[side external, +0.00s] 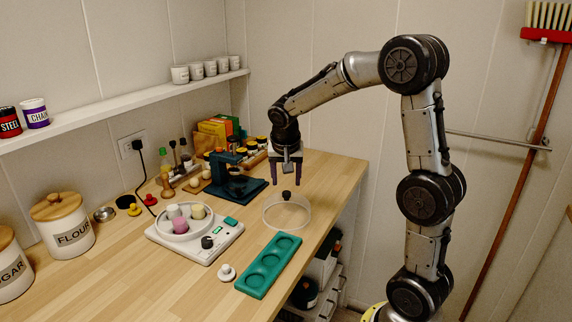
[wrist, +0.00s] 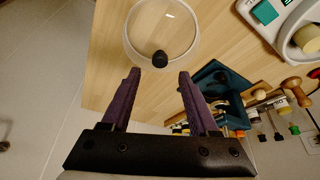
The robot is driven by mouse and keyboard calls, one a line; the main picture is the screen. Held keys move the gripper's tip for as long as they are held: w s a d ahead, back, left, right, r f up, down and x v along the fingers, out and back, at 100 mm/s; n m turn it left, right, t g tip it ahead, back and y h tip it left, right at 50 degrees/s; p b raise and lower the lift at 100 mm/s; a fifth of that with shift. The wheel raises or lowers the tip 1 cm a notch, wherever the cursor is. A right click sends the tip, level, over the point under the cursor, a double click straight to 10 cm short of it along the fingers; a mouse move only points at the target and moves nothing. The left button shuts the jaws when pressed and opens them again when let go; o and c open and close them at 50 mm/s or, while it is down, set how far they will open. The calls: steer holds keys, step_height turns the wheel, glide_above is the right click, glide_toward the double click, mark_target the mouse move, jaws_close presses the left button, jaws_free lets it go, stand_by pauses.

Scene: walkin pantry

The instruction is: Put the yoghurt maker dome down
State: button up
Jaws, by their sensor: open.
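The yoghurt maker dome (side external: 287,216) is a clear, round cover with a black knob on top. It rests on the wooden counter near the front edge, to the right of the yoghurt maker (side external: 208,240). In the wrist view the dome (wrist: 162,32) lies just beyond the fingertips, with its black knob towards them. My gripper (side external: 286,182) is above the dome with its purple fingers pointing down. In the wrist view the gripper (wrist: 159,74) is open, empty and apart from the knob. The yoghurt maker is a white base with several coloured jars in its round bowl, uncovered.
A green tray with round recesses (side external: 268,265) lies in front of the dome. A small white knobbed piece (side external: 226,272) sits beside it. A dark teal device (side external: 235,180) stands behind. Flour (side external: 70,225) and sugar canisters are at left. The counter's right end is clear.

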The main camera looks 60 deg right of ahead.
steer(key=v, duration=0.6)
steer(key=s+a+r+n+t+y, duration=0.2)
steer(key=s+a+n, duration=0.4)
steer(key=s+a, duration=0.35)
steer(key=s+a+f+n+t+y, duration=0.1)
steer(key=s+a+f+n+y, duration=0.1)
steer(key=s+a+n, duration=0.4)
steer(key=s+a+f, duration=0.1)
steer(key=s+a, duration=0.1)
steer(key=s, duration=0.1)
steer(key=shift+s+n+t, duration=0.25)
steer(key=shift+n+t, duration=0.05)
steer(key=shift+n, duration=0.1)
